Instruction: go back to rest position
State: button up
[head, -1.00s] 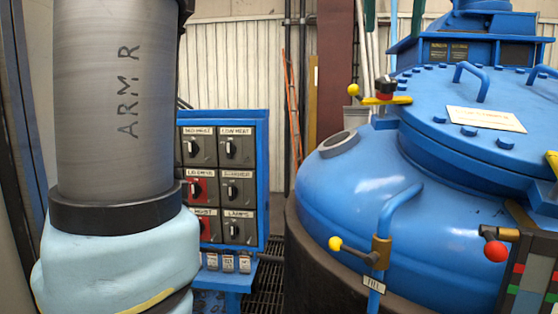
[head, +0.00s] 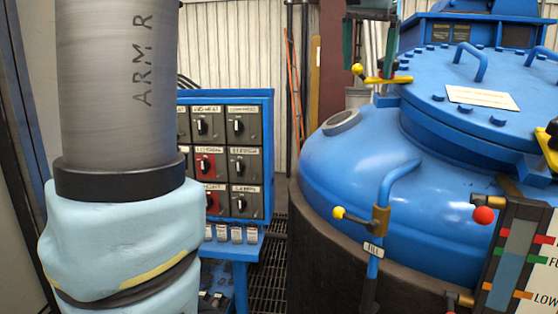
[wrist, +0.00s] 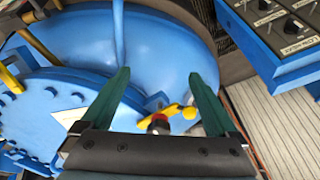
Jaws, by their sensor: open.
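My gripper (wrist: 157,78) is open in the wrist view, its two teal fingers spread with nothing held between them. Its fingers also show at the top of the head view (head: 369,50), above a yellow-handled valve (head: 384,78) on the blue furnace vessel (head: 440,190). In the wrist view the yellow handle (wrist: 182,111) and its red and black knob lie behind the gap between the fingers, near the palm. I cannot tell how far apart they are from the gripper. My grey arm link and its light blue cover fill the left of the head view.
A blue switch panel (head: 268,150) with several knobs stands behind my arm. A fill pipe (head: 386,200) with a yellow-knobbed lever and a level gauge (head: 513,250) stand at the vessel's front. A dark floor grating (head: 268,260) lies between panel and vessel.

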jog(key=w+a+f+n+g, duration=0.1)
jog(key=a+f, duration=0.3)
jog(key=f, duration=0.4)
jog(key=w+a+f+n+y, duration=0.1)
jog(key=a+f, duration=0.3)
jog(key=f, duration=0.3)
jog(key=a+f+n+g, duration=0.1)
jog(key=a+f, duration=0.4)
jog(key=f, duration=0.3)
jog(key=s+a+f+n, duration=0.2)
jog(key=s+a+f, duration=0.3)
jog(key=f, duration=0.2)
jog(key=s+a+f+n+g, duration=0.1)
jog(key=s+a+f+n, duration=0.1)
jog(key=s+a+f, duration=0.3)
notch_tip(320, 180, down, 3)
jog(key=shift+a+f+g, duration=0.1)
jog(key=shift+a+g, duration=0.2)
jog(key=shift+a, duration=0.3)
jog(key=shift+s, duration=0.1)
